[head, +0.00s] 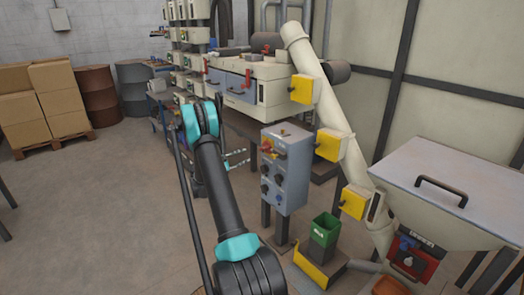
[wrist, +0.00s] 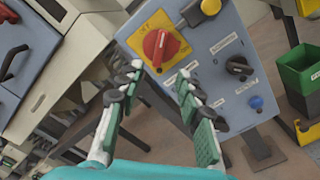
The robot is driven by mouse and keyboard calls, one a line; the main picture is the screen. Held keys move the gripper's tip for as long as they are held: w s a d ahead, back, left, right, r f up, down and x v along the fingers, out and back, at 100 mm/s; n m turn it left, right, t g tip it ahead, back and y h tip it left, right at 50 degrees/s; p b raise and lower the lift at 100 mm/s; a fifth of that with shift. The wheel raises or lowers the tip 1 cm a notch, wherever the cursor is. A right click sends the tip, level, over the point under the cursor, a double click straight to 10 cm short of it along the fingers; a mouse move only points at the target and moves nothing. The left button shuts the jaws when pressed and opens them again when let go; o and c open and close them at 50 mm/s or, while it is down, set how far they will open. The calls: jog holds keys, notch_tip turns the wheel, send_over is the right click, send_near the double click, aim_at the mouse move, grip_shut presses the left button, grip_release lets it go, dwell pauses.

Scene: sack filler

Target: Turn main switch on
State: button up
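The main switch appears to be the red rotary knob (wrist: 158,47) on a yellow square plate, at the top of the grey-blue control panel (wrist: 215,50). The knob's grip ridge stands roughly upright in the wrist view; its plate lettering is too small to read surely. In the head view the panel (head: 287,180) stands on a post right of my arm, with the red knob (head: 266,147) at its upper left. My gripper (wrist: 160,78) is open and empty, its two fingers apart just below the knob in the picture. I cannot see contact. In the head view my arm partly hides my gripper (head: 237,159).
Lower on the panel are a black rotary knob (wrist: 239,67) and a blue button (wrist: 256,102). A yellow part (wrist: 194,13) juts out beside the red knob. A green bin (head: 324,230) stands right of the panel. A slanted pipe with yellow boxes runs behind it.

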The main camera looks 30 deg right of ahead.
aim_at(262, 149)
jog(key=d, duration=0.8)
jog(key=w+d, duration=0.1)
jog(key=d, duration=0.3)
jog(key=shift+d, duration=0.3)
grip_shut()
